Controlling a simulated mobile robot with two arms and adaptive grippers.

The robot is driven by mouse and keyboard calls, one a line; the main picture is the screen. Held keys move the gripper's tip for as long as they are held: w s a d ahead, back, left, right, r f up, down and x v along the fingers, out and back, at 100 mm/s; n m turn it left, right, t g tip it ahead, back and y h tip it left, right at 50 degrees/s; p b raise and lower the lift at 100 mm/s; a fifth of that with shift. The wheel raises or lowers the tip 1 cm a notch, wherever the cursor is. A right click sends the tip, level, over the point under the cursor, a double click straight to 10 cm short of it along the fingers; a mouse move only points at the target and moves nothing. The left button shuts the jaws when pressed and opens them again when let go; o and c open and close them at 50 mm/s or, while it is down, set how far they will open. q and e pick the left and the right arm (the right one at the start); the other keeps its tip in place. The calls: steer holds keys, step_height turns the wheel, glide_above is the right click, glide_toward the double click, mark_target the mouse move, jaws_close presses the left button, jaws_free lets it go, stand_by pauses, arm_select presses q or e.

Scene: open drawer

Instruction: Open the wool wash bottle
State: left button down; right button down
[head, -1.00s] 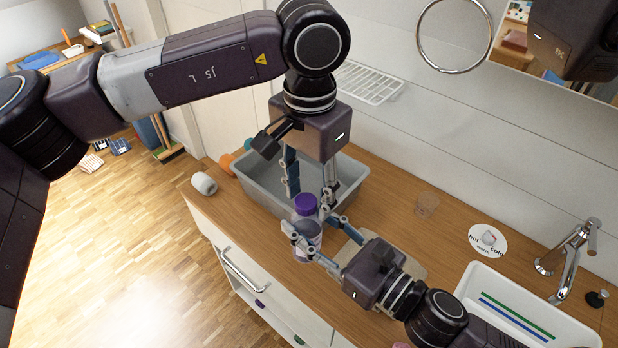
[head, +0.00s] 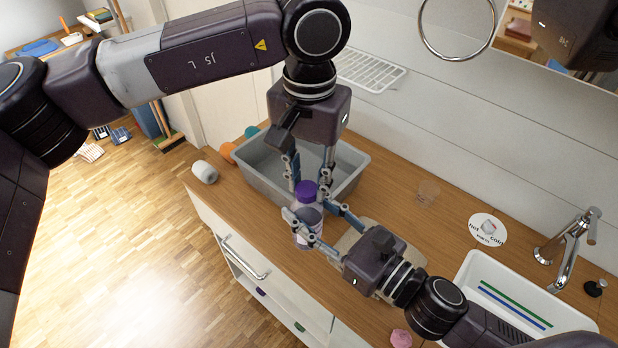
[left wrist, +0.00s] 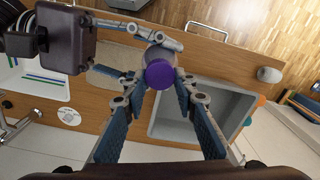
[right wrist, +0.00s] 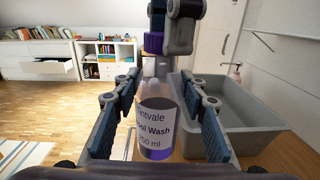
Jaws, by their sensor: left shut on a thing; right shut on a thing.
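The wool wash bottle (right wrist: 157,118) is clear with a white label and purple liquid low inside. It stands upright near the counter's front edge. Its purple cap (head: 306,190) is at the top. My left gripper (left wrist: 160,82) comes down from above, shut on the cap with a finger at either side. My right gripper (head: 318,226) comes from the right, shut around the bottle's body; its fingers hide part of the bottle.
A grey basin (head: 258,178) stands just behind the bottle. A white roll (head: 205,172) lies at the counter's left end. A beige mat (head: 350,238) is beside the bottle, partly under my right gripper.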

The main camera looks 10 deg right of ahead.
arm_select(q)
steer(key=n, duration=0.6)
steer(key=shift+d, duration=0.1)
steer(key=n, duration=0.3)
steer(key=shift+n, duration=0.4)
steer(key=n, duration=0.3)
steer(key=shift+r+n, duration=0.1)
steer(key=shift+n, duration=0.3)
steer(key=n, duration=0.5)
steer(key=shift+a+n, duration=0.3)
steer(key=n, duration=0.4)
steer(key=shift+s+a, duration=0.1)
steer(key=n, duration=0.3)
steer(key=shift+n, duration=0.3)
steer(key=n, duration=0.5)
steer(key=shift+s+a+n, duration=0.1)
steer(key=shift+n, duration=0.2)
steer(key=n, duration=0.5)
steer(key=shift+r+n, duration=0.1)
steer(key=shift+n, duration=0.2)
steer(key=n, duration=0.5)
steer(key=shift+s+n, duration=0.1)
steer(key=shift+n, duration=0.3)
steer(key=n, duration=0.4)
steer(key=shift+r, duration=0.1)
steer(key=shift+s+d+r, duration=0.1)
steer(key=shift+d+r, duration=0.1)
steer(key=shift+r, duration=0.8)
